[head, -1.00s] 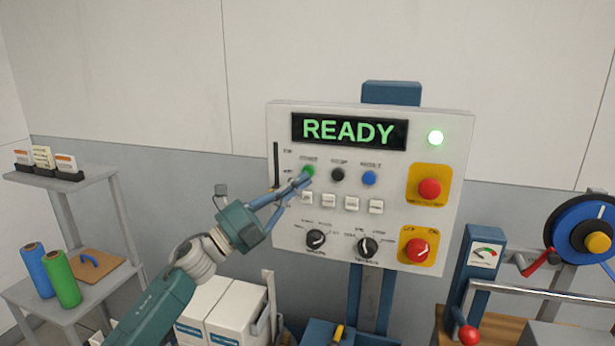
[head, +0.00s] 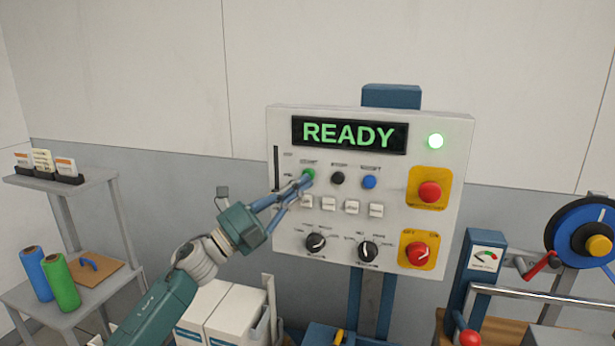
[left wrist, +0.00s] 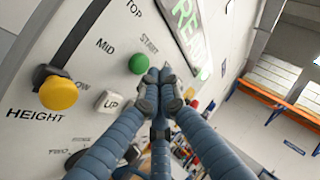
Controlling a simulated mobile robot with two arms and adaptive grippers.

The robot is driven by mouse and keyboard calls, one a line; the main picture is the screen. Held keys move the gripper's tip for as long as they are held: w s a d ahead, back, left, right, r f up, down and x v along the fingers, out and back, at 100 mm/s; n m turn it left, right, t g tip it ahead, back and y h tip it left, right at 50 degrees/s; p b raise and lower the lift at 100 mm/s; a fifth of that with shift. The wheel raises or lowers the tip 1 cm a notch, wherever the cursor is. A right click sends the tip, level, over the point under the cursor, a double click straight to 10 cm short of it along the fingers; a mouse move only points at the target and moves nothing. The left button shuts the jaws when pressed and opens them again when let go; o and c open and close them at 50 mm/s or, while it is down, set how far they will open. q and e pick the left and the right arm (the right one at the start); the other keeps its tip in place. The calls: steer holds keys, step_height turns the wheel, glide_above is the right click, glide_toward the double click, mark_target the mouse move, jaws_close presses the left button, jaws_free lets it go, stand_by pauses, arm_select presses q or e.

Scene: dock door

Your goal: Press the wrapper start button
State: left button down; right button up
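The green START button (head: 309,174) sits at the upper left of the button row on a white control panel (head: 455,150). In the left wrist view the green START button (left wrist: 139,63) shows whole, just beyond and left of my fingertips. My left gripper (head: 304,183) has its blue fingers brought together, with nothing between them. Its tips (left wrist: 159,82) are very close to the START button; I cannot tell whether they touch it. The panel's display (head: 349,134) reads READY in green. My right gripper is not in view.
A black button (head: 338,178) and a blue button (head: 369,182) are to the right. Below are white keys and black knobs. Red controls on yellow plates (head: 429,188) sit at the panel's right. A yellow HEIGHT knob (left wrist: 58,93) shows in the wrist view. A shelf stands left.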

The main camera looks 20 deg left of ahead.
arm_select(q)
steer(key=shift+w, duration=0.15)
stand_by(0.5)
steer(key=shift+w, duration=0.3)
steer(key=shift+w+b, duration=0.45)
steer(key=shift+b, duration=0.05)
stand_by(0.6)
steer(key=shift+s, duration=0.9)
